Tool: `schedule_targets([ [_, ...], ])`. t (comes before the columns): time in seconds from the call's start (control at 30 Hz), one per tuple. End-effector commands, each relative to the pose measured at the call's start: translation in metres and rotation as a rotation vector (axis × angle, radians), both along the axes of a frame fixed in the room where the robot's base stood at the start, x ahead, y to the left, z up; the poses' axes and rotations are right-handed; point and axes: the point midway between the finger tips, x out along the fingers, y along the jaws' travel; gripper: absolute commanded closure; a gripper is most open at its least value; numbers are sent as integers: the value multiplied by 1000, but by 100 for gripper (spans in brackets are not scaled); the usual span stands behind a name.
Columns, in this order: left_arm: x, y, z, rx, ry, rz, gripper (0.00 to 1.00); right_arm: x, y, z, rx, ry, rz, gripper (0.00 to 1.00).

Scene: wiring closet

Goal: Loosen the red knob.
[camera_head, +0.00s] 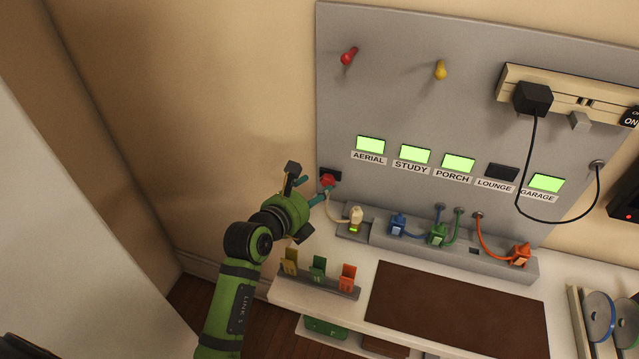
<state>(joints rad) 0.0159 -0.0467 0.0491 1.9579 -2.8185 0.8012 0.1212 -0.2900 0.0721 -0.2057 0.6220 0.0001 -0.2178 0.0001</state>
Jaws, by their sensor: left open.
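The red knob (327,179) sits on a small dark mount at the lower left edge of the grey wall panel (270,20). My left gripper (309,190) is right beside it, reaching in from the lower left. Its teal fingertips are apart, one to the left of the knob and one just below it. I cannot tell whether they touch the knob. A pale cable runs from below the knob to a cream plug (355,215) with a green light. My right gripper is not in view.
Red (349,56) and yellow (440,70) pegs stick out higher on the panel. A row of labelled displays and a grey socket strip (455,250) with coloured plugs lie right of the knob. Upright tags (318,267) stand on the white shelf below, near my left arm.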

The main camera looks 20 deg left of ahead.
Motion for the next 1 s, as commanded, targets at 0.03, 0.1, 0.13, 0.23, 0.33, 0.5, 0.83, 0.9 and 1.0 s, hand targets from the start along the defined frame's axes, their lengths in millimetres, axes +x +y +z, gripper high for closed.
schedule_targets([
  [0.03,6,-1,0,1,1,0,45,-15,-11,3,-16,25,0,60],
  [0.1,15,-3,-3,2,1,0,45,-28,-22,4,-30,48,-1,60],
  [0.13,19,-3,-4,2,1,0,45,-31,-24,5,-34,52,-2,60],
  [0.23,32,-6,-9,2,1,1,45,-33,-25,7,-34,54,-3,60],
  [0.33,43,-8,-13,2,-1,1,45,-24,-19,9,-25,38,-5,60],
  [0.5,55,-11,-18,1,-1,1,45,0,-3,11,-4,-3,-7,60],
  [0.83,57,-11,-20,1,-1,1,45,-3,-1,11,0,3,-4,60],
  [0.9,57,-11,-20,1,-1,1,69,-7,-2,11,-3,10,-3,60],
  [1.0,57,-11,-19,1,-2,1,98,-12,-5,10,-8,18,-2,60],
])
